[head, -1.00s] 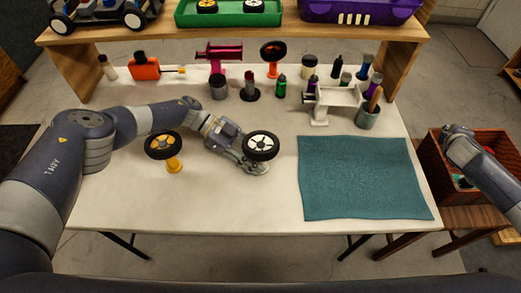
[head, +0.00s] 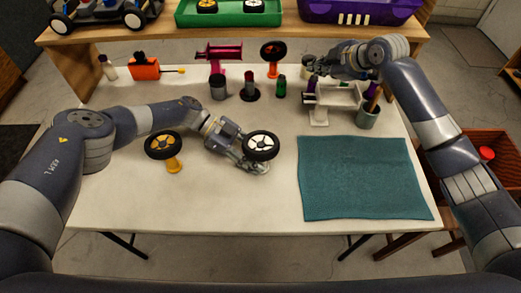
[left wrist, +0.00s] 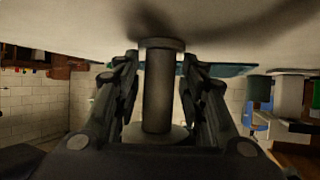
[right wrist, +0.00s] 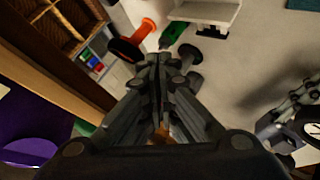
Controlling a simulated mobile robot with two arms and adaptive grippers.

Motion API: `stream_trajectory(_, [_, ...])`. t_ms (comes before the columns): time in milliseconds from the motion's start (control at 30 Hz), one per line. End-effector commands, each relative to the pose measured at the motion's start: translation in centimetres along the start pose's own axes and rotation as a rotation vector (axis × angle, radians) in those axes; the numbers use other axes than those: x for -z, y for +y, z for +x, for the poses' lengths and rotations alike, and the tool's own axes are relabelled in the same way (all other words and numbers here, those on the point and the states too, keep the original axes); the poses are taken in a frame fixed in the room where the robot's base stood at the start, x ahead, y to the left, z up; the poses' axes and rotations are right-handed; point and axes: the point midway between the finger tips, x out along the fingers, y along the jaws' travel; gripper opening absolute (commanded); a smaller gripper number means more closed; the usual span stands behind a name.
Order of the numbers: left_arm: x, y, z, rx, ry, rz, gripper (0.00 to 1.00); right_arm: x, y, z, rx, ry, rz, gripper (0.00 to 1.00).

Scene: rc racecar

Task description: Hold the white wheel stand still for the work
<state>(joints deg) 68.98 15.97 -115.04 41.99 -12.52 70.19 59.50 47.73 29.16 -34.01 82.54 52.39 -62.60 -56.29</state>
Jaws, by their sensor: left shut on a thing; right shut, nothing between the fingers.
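The white-rimmed wheel (head: 261,146) with its black tyre sits on a stand near the middle of the table. My left gripper (head: 248,160) is at the stand, under the wheel. In the left wrist view, the left gripper (left wrist: 160,85) is shut around the upright stand post (left wrist: 157,90), which has wider ends. In the head view the wheel and gripper hide most of the stand. My right gripper (head: 312,65) is at the back right among the bottles. Its fingers (right wrist: 157,62) are shut together and empty in the right wrist view.
A yellow-rimmed wheel (head: 163,146) on an orange stand is left of my left gripper. A white stand (head: 338,98) and a grey cup (head: 367,117) are below my right arm. A teal mat (head: 365,178) lies at right. The front of the table is clear.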

Motion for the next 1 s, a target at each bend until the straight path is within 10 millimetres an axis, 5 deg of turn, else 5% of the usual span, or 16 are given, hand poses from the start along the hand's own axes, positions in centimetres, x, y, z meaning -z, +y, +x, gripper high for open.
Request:
stream_trajectory(200, [-0.2, 0.1, 0.0, -0.002, -0.004, -0.001, 0.17, 9.1, -6.3, -0.8, 0.228, 0.043, -0.398, 0.00])
stream_trajectory(433, [-0.2, 0.1, 0.0, -0.002, -0.004, -0.001, 0.17, 15.8, -14.6, -4.4, 0.502, 0.074, -0.947, 0.00])
stream_trajectory(700, [-0.3, 0.1, 0.0, -0.002, -0.004, -0.002, 0.17, 17.2, -20.5, -9.4, 0.780, 0.062, -1.485, 0.00])
stream_trajectory(1000, [-0.2, 0.1, 0.0, -0.002, -0.004, -0.002, 0.17, 17.0, -21.5, -10.8, 0.858, 0.052, -1.614, 0.00])
